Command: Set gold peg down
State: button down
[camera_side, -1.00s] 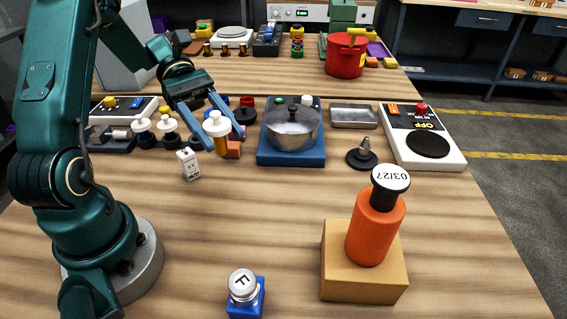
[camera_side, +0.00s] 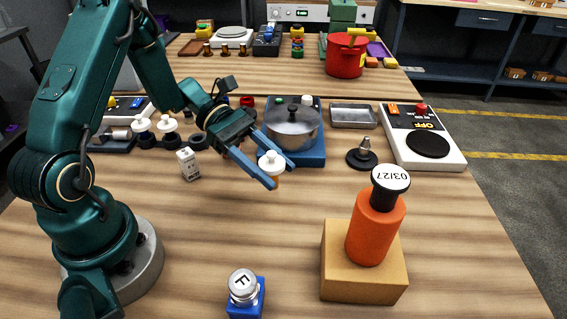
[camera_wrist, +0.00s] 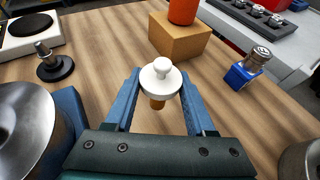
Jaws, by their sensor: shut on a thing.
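The gold peg (camera_side: 272,177) has a white flanged cap with a knob and a gold-orange body below it. My gripper (camera_side: 270,172) is shut on it and holds it upright above the bare wood, in front of the pot. In the wrist view the peg (camera_wrist: 158,102) sits between the two blue fingers, with its white cap covering most of the gold body. From the side view I cannot tell exactly how high it hangs above the table.
A steel pot (camera_side: 292,128) on a blue base stands just behind my gripper. A dark disc with a metal post (camera_side: 362,155) is to the right. An orange bottle (camera_side: 375,230) stands on a tan block (camera_side: 362,280) at front right. A white box (camera_side: 188,163) is left. The middle wood is clear.

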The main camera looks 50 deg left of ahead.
jog(key=shift+d+f, duration=0.1)
jog(key=shift+f, duration=1.95)
jog(key=shift+c, duration=1.2)
grip_release()
jog(key=shift+f, duration=0.15)
